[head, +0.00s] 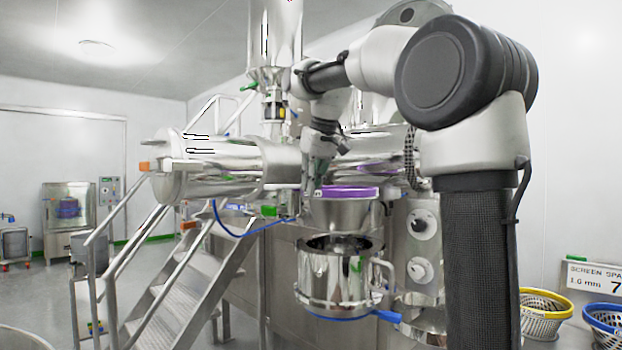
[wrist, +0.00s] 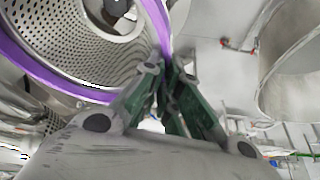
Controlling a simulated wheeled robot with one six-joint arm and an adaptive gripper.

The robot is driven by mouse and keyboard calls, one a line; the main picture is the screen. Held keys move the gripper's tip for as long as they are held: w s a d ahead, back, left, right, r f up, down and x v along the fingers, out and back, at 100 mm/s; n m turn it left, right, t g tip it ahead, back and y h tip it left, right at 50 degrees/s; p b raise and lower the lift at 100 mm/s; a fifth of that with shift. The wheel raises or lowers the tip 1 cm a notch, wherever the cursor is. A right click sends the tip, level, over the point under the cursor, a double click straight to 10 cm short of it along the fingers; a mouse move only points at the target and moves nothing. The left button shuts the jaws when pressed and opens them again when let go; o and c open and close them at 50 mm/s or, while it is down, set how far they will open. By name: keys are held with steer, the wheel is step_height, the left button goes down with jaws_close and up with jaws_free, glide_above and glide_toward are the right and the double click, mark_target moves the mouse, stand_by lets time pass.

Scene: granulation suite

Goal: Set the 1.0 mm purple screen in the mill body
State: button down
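The purple screen (head: 340,214) is a steel cone with a purple rim, upright in the head view. It also shows in the wrist view, where its perforated inside and purple rim (wrist: 62,80) fill the upper left. My gripper (head: 317,188) is shut on the left side of that rim; its fingertips (wrist: 167,66) pinch the rim in the wrist view. The mill body (head: 338,280) is a shiny steel cup with an open top, directly below the cone in the head view. The cone's lower end is close to the opening; I cannot tell whether it enters it.
A yellow-rimmed basket screen (head: 540,318) and a blue-rimmed one (head: 606,322) stand at the lower right by a label sign (head: 594,277). A blue clamp handle (head: 387,316) juts from the mill's base. Steel stairs (head: 180,290) stand left, and large vessels crowd behind.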

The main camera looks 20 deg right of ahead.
mark_target(340, 208)
steer(key=shift+f, duration=6.1)
steer(key=shift+s, duration=0.1)
steer(key=c, duration=1.6)
jaws_free()
steer(key=shift+o, duration=0.2)
steer(key=v, duration=1.2)
